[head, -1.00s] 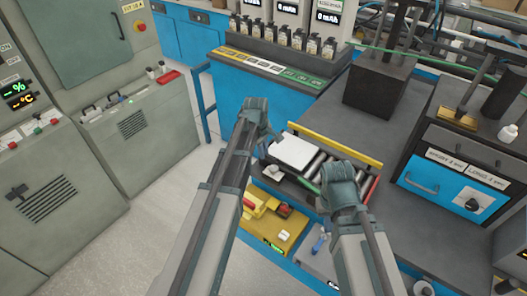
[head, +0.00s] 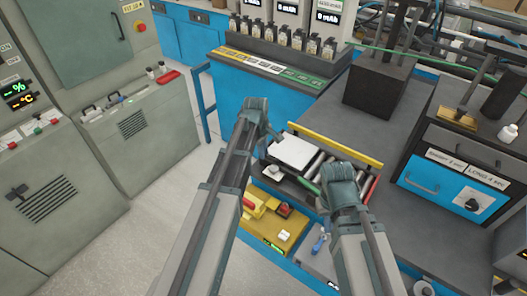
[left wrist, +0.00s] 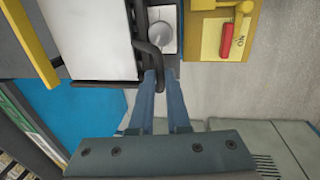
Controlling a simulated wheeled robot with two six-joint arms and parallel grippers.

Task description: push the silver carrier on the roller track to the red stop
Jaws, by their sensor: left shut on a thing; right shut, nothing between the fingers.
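The silver carrier (head: 292,152) is a flat pale plate on the left part of the roller track (head: 325,168). It also fills the upper left of the left wrist view (left wrist: 88,40). The red stop (head: 371,189) is at the track's right end, with bare rollers between it and the carrier. My left gripper (head: 271,134) is at the carrier's left end. In the left wrist view its fingers (left wrist: 164,100) are shut on a dark bent handle (left wrist: 152,55) beside the plate. My right gripper (head: 338,182) is over the track's front right part, shut and empty; its fingertips are mostly hidden.
A yellow rail (head: 335,147) runs along the track's back side. A yellow box (head: 277,240) with a red switch lies below the track's front. A black block (head: 385,85) and a blue-fronted press unit (head: 450,185) stand to the right. Grey bench top lies clear behind the rail.

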